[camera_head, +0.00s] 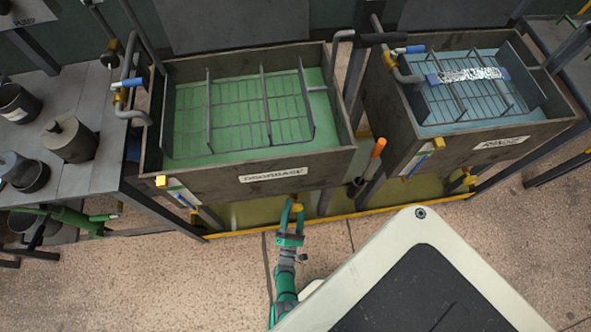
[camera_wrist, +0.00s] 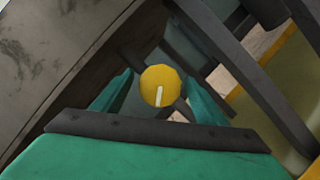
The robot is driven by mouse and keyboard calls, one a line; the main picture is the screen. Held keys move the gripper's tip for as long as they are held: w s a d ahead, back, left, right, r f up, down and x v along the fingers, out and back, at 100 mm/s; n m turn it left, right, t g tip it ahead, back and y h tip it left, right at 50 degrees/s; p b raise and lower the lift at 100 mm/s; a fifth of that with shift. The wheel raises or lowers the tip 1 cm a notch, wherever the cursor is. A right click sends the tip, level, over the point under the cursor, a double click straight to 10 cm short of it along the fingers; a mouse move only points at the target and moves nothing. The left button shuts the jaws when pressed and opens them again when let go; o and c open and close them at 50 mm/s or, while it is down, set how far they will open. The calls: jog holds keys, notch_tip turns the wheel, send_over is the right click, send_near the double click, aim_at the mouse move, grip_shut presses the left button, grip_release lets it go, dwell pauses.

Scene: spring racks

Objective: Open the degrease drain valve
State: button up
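The degrease tank (camera_head: 210,182) holds green liquid with a wire rack in it. A yellow round knob with a pale line (camera_wrist: 160,87), apparently the drain valve, is below its front wall. In the head view the knob (camera_head: 297,207) is partly hidden by my gripper (camera_head: 290,213). My gripper reaches up under the tank's front edge. In the wrist view the teal fingers (camera_wrist: 160,95) stand on either side of the knob, with narrow gaps. The gripper looks open around the knob. A dark stem shows behind the knob.
The rinse tank (camera_head: 500,155) with blue liquid stands at right. A yellow-edged green tray (camera_head: 250,212) lies under the tanks. An orange-handled tool (camera_head: 378,149) hangs between them. A grey table with pots (camera_head: 72,142) is at left. The front floor is open.

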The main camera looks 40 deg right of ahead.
jog(key=v, duration=1)
jog(key=shift+s+a, duration=0.2)
jog(key=shift+s, duration=0.05)
dwell(0.4)
jog(key=shift+a, duration=0.1)
jog(key=shift+c, duration=0.2)
